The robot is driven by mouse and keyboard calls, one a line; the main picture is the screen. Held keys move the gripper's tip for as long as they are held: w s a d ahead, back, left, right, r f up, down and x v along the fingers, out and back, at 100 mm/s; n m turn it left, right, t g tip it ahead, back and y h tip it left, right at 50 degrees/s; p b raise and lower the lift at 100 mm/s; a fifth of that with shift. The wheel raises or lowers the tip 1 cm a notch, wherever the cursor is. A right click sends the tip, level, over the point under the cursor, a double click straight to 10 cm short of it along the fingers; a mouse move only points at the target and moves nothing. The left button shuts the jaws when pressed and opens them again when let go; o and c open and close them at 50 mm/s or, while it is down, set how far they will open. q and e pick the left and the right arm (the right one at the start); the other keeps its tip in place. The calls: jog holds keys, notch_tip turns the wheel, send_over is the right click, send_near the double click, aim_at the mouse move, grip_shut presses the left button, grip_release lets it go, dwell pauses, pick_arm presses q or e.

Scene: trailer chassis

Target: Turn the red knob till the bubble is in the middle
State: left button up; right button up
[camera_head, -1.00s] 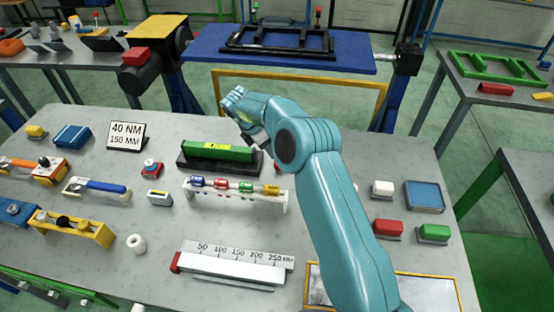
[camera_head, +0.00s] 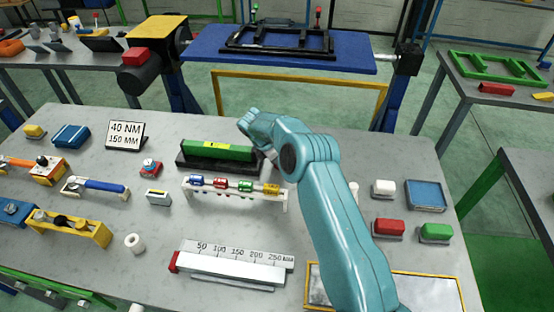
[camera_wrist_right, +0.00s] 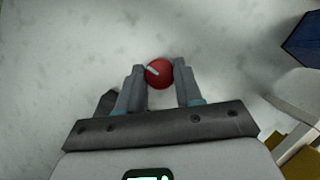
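The green level (camera_head: 215,150) lies on a black base (camera_head: 190,162) in the head view. Its yellow vial (camera_head: 213,145) faces up; the bubble is too small to place surely. In the right wrist view a round red knob (camera_wrist_right: 159,76) with a pale pointer mark sits between the fingertips of my right gripper (camera_wrist_right: 160,70). The fingers are open, one on each side, with a small gap to the knob. In the head view my right arm hides this knob and most of the gripper, at the level's right end. My left gripper is out of view.
A rack with coloured rollers (camera_head: 235,190) stands close in front of the level. A long ruler gauge (camera_head: 230,265) lies nearer.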

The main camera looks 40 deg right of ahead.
jog(key=shift+f+n+b, duration=0.1)
jog(key=shift+n+b, duration=0.3)
jog(key=shift+b, duration=0.1)
jog(key=shift+c, duration=0.3)
jog(key=shift+n+t, duration=0.3)
jog(key=o, duration=1)
jog(key=shift+r, duration=0.2)
